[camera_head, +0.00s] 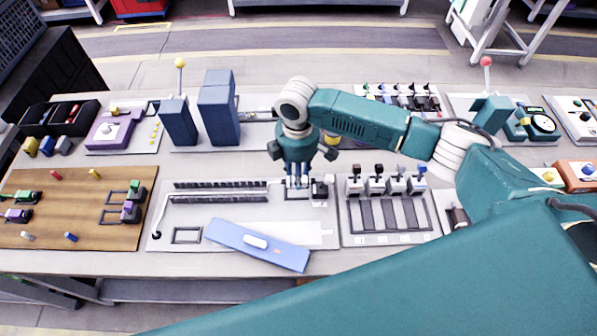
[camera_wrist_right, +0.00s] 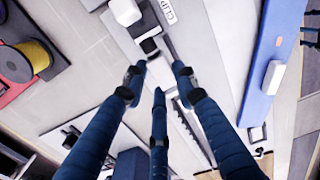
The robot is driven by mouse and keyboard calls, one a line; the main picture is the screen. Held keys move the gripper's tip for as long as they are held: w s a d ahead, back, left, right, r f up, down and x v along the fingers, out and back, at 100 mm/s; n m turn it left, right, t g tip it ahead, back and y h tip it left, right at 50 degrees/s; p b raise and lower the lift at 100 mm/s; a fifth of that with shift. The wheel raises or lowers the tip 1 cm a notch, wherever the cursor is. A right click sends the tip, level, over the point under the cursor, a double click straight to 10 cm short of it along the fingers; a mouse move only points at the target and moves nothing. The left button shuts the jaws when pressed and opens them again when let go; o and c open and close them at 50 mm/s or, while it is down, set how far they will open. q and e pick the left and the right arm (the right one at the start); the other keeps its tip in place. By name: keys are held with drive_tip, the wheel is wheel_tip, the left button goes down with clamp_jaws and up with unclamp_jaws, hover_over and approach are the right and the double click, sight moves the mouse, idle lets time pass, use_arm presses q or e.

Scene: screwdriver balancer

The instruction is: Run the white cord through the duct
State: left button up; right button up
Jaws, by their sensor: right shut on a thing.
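The white cord (camera_head: 222,193) starts at a dark round fixing at the lower left of a pale board. It bends up and runs right between the two dark slotted walls of the duct (camera_head: 220,185), towards my right gripper (camera_head: 297,184). That gripper points down just past the duct's right end, shut on the white cord; its fingers hide the held part. In the wrist view its fingers (camera_wrist_right: 158,78) are over the board, beside the duct's slotted wall (camera_wrist_right: 190,125). A black clip (camera_head: 320,189) stands just right of the gripper, near a "CLIP" label in the wrist view. My left gripper is not in view.
A blue cover (camera_head: 235,237) with a white handle lies slanted across the board's front. A switch panel (camera_head: 390,212) stands close on the right, a brown tool mat (camera_head: 60,215) on the left. Tall blue blocks (camera_head: 217,110) rise behind. My right arm fills the lower right.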

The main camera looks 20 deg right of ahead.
drive_tip(key=shift+f, duration=0.15)
idle(0.4)
drive_tip(key=shift+f+b, duration=0.5)
drive_tip(key=shift+f, duration=1.1)
drive_tip(key=shift+f, duration=0.65)
drive_tip(key=o, duration=1.2)
drive_tip(key=shift+c, duration=0.2)
wheel_tip(320, 180, up, 12)
drive_tip(key=shift+r, duration=0.1)
